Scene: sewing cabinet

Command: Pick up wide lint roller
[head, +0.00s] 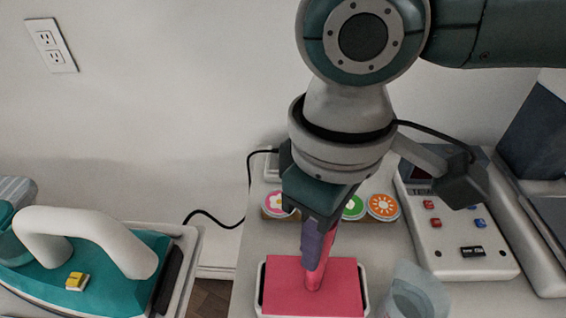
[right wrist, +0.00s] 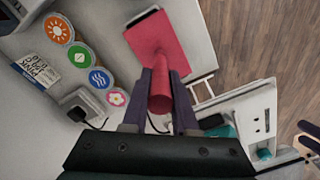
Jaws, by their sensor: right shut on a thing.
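The wide lint roller has a broad pink-red head (head: 313,287) and a round pink handle. In the head view it is low in the middle, over a white-rimmed holder; I cannot tell whether it touches it. My right gripper (head: 318,240) points down and is shut on the handle. In the right wrist view the fingers (right wrist: 159,105) close on both sides of the handle, and the wide head (right wrist: 150,38) lies beyond them. My left gripper does not show.
A teal and white iron (head: 85,265) stands at the left. Several round-topped jars (head: 383,206) are behind the roller. A clear cup (head: 415,292) is close at its right. A control box (head: 460,240) with buttons stands further right. A black cable runs behind.

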